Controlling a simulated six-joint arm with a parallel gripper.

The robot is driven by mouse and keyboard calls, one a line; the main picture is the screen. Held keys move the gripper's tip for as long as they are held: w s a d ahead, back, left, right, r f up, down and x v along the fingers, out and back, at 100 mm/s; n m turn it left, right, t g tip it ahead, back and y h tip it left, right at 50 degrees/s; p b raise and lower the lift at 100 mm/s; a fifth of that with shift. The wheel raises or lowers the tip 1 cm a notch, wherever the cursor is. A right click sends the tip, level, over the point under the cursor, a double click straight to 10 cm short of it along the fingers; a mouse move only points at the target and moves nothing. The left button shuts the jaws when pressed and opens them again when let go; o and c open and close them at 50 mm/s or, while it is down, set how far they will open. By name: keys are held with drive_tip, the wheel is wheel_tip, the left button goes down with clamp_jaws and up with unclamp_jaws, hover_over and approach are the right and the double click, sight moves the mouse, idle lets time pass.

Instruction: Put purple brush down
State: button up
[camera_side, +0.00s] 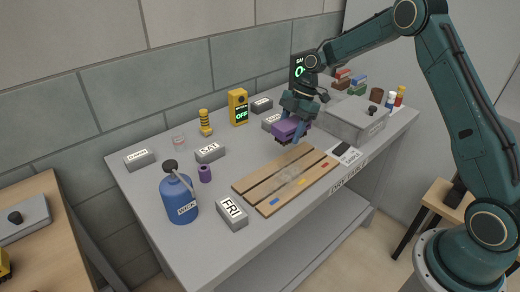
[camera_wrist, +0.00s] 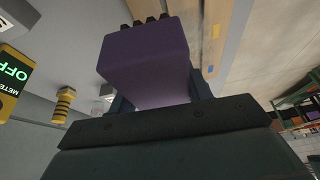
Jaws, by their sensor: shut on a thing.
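The purple brush (camera_side: 288,131) is a block held between the fingers of my gripper (camera_side: 297,116), just behind the far right end of the slatted wooden board (camera_side: 262,188). In the wrist view the purple brush (camera_wrist: 145,55) fills the space between the dark fingers of my gripper (camera_wrist: 160,92). Small dark tufts show along its far edge. My gripper is shut on it. I cannot tell whether the brush touches the table or hangs slightly above it.
The grey table (camera_side: 150,190) carries a blue bottle (camera_side: 180,197), a FRI block (camera_side: 232,212), a SAT block (camera_side: 209,153) and a yellow meter (camera_side: 238,106). A grey lidded box (camera_side: 352,120) stands close right of my gripper. A dark device on a white card (camera_side: 344,153) lies by the board.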

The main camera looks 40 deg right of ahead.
sight(254, 155)
drive_tip(key=w+a+r+m+t, duration=0.1)
drive_tip(key=w+a+r+m, duration=0.2)
drive_tip(key=w+r, duration=0.6)
drive_tip(key=shift+w+a+r+m+h, duration=0.15)
drive_tip(key=shift+a+r+m+h, duration=0.2)
drive_tip(key=shift+a+r, duration=0.55)
wheel_tip(254, 155, down, 20)
drive_tip(key=shift+r, duration=0.1)
idle(0.7)
drive_tip(key=shift+d+f+t, duration=0.1)
drive_tip(key=shift+f+t, duration=0.2)
drive_tip(key=shift+f, duration=0.1)
